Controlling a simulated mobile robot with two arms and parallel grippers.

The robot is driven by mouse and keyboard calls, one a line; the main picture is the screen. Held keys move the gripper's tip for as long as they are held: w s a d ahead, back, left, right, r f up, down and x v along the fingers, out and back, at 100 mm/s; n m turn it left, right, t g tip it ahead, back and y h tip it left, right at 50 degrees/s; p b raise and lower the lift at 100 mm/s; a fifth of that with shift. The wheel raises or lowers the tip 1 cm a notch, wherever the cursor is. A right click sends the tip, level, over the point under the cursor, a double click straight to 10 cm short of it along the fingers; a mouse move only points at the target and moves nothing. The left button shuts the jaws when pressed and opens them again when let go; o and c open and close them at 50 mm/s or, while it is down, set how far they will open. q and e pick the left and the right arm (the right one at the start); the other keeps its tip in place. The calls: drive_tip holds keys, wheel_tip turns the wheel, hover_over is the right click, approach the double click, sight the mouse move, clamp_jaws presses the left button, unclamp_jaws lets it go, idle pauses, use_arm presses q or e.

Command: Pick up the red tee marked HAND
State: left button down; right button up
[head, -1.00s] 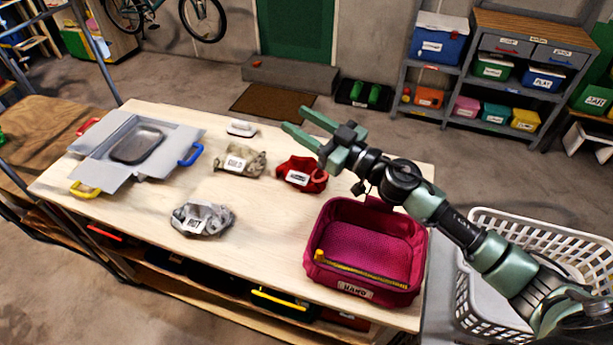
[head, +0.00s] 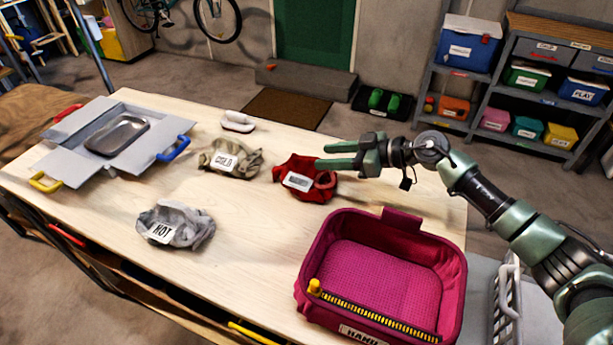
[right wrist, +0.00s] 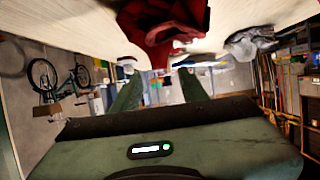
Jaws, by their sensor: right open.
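The red tee (head: 292,166) lies crumpled on the light wooden table, with a pale label I cannot read and a red ring-like part at its right. It also shows at the top of the right wrist view (right wrist: 165,28). My right gripper (head: 324,156) is open and empty, its fingers pointing left, at the tee's upper right side. In the right wrist view the open fingers (right wrist: 160,76) show below the tee, with nothing between them. I cannot tell whether they touch it. My left gripper is not in view.
A magenta bin (head: 455,290) with a yellow-knobbed strip stands at the table's front right. A tan COLD tee (head: 245,154) and a grey HOT tee (head: 192,228) lie left of the red one. A grey flapped box (head: 78,125) is at far left. A white basket (head: 507,300) is at right.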

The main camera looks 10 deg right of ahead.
sight(309, 157)
drive_tip(key=x, duration=0.2)
drive_tip(key=shift+w+a+f, duration=0.2)
drive_tip(key=shift+a, duration=0.1)
drive_tip(key=shift+w+a+f, duration=0.2)
drive_tip(key=shift+w+a, duration=0.05)
drive_tip(key=shift+a, duration=0.2)
drive_tip(key=shift+d, duration=0.1)
clamp_jaws()
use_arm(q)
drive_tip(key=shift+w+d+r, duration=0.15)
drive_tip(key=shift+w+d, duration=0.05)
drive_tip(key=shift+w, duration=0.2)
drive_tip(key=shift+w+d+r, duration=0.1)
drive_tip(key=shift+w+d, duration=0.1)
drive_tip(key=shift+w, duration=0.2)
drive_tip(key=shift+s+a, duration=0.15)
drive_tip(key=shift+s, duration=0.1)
